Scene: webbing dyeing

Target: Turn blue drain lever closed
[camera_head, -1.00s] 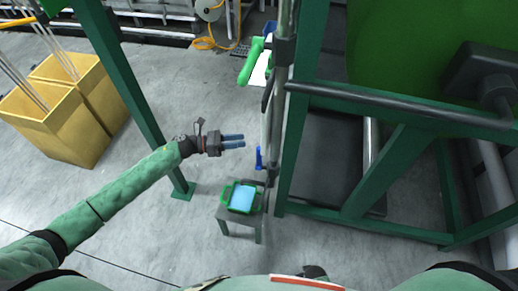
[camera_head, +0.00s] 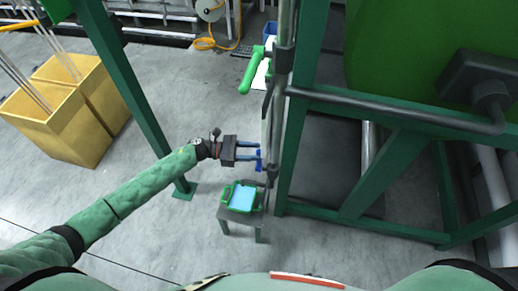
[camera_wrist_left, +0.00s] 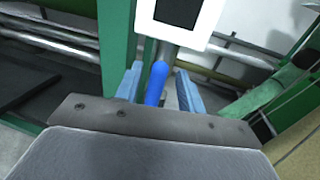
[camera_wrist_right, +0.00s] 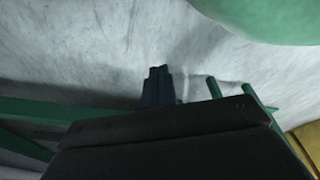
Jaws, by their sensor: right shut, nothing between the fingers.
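The blue drain lever (camera_head: 260,162) sticks out at the lower end of the upright pipe beside the green frame. In the left wrist view the blue lever (camera_wrist_left: 157,83) lies between the two blue fingers. My left gripper (camera_head: 256,152) is open, its fingertips at the lever, one on either side. In its own wrist view the left gripper (camera_wrist_left: 160,85) shows gaps between fingers and lever, and I cannot tell whether either finger touches. My right gripper (camera_wrist_right: 158,78) is shut and empty, seen only in its wrist view above the grey floor.
A green-rimmed tray (camera_head: 229,205) with light blue inside stands on a small grey stool (camera_head: 238,219) just below the lever. A green frame post (camera_head: 290,160) stands close to the right. Another green post (camera_head: 135,95) rises behind my left arm. Yellow bins (camera_head: 60,125) stand far left.

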